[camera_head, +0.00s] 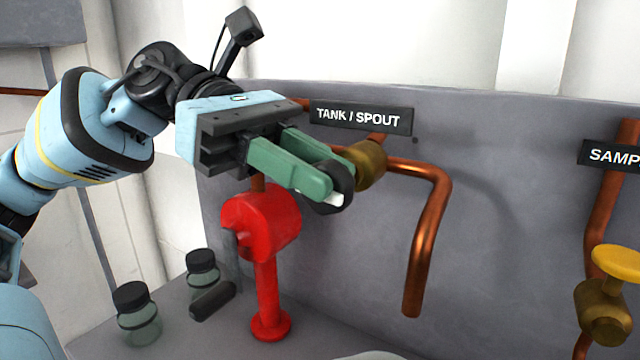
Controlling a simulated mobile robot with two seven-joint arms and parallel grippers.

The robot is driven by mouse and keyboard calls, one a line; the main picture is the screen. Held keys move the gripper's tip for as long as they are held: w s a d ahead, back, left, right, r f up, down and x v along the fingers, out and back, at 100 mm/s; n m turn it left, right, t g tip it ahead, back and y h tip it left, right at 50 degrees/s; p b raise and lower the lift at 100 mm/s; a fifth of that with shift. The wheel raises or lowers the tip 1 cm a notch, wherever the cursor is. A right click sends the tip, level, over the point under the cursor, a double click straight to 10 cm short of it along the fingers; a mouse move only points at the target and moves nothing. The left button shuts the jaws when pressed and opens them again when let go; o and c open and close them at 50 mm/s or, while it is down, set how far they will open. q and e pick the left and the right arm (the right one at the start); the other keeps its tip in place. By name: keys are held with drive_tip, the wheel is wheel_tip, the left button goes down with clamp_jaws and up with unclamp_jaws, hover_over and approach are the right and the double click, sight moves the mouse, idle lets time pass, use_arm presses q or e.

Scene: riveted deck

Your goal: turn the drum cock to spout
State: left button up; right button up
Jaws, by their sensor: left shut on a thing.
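The drum cock has a brass body (369,163) on copper piping, below a black "TANK / SPOUT" sign (361,117). Its dark round handle (346,192) has a white mark on the front, at its lower part. My left gripper (322,182) comes in from the left, and its green fingers are shut on the handle. The fingers and gripper body hide part of the handle and the piping behind. From the cock, a copper spout (428,240) runs right and bends down to an open end. My right gripper is not in view.
A red hand pump or stand (266,270) rises just below my left gripper. Two dark-lidded glass jars (138,325) (202,265) stand to its left. At the right is another copper line with a yellow-handled brass valve (617,262) under a partly cut-off sign (612,156).

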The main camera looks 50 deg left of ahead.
use_arm(q)
drive_tip(key=shift+a+t+h+b, duration=0.1)
drive_tip(key=shift+t+h+b, duration=0.25)
drive_tip(key=shift+h, duration=0.15)
drive_tip(key=o, duration=1)
drive_tip(key=shift+v, duration=3.95)
drive_tip(key=shift+f, duration=0.1)
